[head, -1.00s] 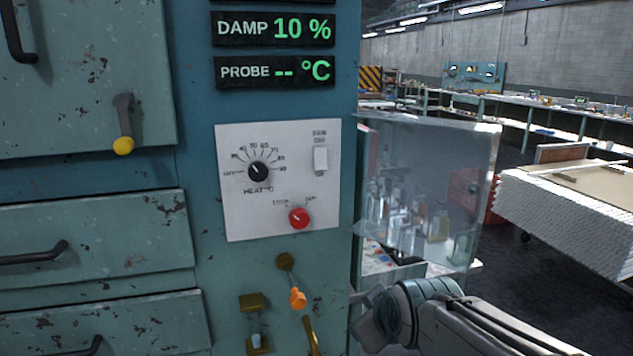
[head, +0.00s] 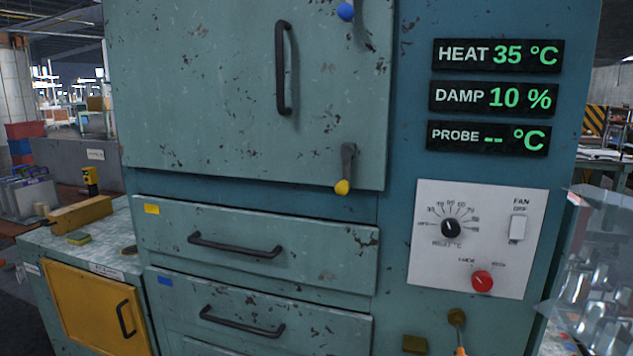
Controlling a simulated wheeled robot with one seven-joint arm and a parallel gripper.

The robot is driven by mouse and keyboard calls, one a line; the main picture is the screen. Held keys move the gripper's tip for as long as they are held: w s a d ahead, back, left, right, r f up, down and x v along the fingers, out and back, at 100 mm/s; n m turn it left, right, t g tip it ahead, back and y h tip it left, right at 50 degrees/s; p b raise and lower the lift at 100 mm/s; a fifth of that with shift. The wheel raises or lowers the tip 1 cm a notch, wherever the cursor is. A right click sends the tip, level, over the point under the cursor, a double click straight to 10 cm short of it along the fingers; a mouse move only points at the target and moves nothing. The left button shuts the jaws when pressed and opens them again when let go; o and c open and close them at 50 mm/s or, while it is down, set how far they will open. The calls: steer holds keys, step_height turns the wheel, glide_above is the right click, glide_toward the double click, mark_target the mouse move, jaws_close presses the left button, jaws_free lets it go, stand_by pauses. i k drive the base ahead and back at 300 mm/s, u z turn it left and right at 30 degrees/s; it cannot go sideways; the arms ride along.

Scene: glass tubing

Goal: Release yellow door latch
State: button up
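The yellow door latch (head: 343,187) is a dark grey lever with a yellow ball knob at its lower end. It sits at the lower right corner of the upper cabinet door (head: 220,90) and hangs down, tilted slightly left. The door looks closed and has a long dark vertical handle (head: 283,68). A second latch with a blue knob (head: 346,11) is at the top right of the same door, partly cut off by the picture edge. My gripper is not in view.
A glass panel (head: 590,265) stands at the right edge. A yellow cupboard (head: 95,310) is at lower left.

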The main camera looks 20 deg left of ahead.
mark_target(342, 187)
steer(key=u, duration=0.85)
steer(key=k, duration=0.65)
steer(key=z, duration=0.7)
steer(key=i, duration=1.1)
steer(key=u, duration=0.5)
